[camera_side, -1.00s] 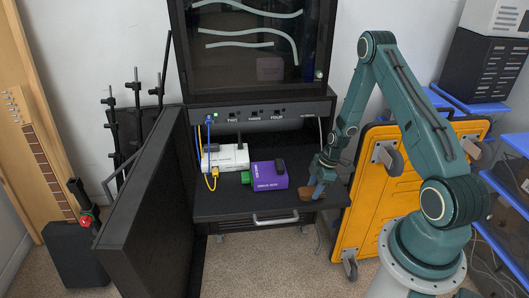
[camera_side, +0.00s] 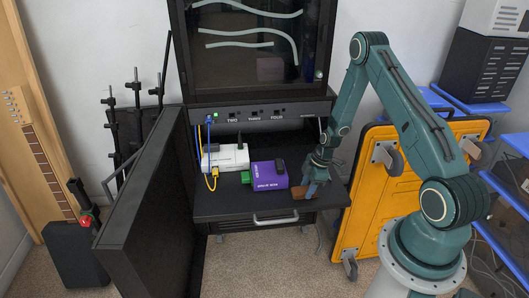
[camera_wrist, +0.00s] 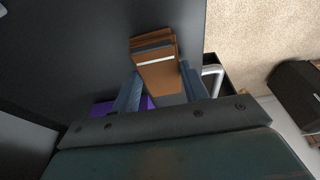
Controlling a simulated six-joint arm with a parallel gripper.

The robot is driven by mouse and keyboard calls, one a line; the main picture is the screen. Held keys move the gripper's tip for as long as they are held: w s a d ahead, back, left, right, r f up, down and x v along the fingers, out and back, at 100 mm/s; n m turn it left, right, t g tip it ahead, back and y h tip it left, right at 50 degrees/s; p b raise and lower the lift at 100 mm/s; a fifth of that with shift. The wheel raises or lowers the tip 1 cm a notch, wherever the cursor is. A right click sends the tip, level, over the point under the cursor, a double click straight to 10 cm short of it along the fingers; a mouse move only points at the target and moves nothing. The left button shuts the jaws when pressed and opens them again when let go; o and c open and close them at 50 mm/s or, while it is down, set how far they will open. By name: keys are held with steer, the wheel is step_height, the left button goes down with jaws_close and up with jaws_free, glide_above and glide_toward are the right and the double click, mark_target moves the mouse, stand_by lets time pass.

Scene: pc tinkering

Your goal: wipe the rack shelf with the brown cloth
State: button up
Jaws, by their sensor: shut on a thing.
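The brown cloth (camera_side: 298,194), a folded block with a pale stripe in the wrist view (camera_wrist: 157,70), is between the fingers of my gripper (camera_side: 311,184). My gripper also shows in the wrist view (camera_wrist: 160,88), shut on the cloth from both sides. The cloth is low over the front right part of the black rack shelf (camera_side: 232,204); I cannot tell whether it touches the surface. The shelf fills the left of the wrist view (camera_wrist: 70,45).
A purple box (camera_side: 269,175) with a green connector stands on the shelf left of my gripper. A white device (camera_side: 226,157) with cables is behind it. The open rack door (camera_side: 150,205) bounds the left. A silver handle (camera_side: 275,219) is below the front edge. A yellow cart (camera_side: 375,190) stands right.

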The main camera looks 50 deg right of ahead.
mark_target(297, 190)
steer(key=shift+s+d, duration=3.15)
steer(key=shift+s, duration=0.05)
steer(key=shift+w+a, duration=4.35)
steer(key=shift+w+a+r+v, duration=0.1)
steer(key=shift+w+a+v, duration=0.1)
steer(key=shift+v, duration=1.1)
steer(key=shift+w+a+r+v, duration=0.1)
steer(key=shift+w+a+v, duration=0.15)
steer(key=shift+v, duration=1.1)
steer(key=shift+w+a+r+v, duration=0.1)
steer(key=shift+w+a+v, duration=0.1)
steer(key=shift+v, duration=1.1)
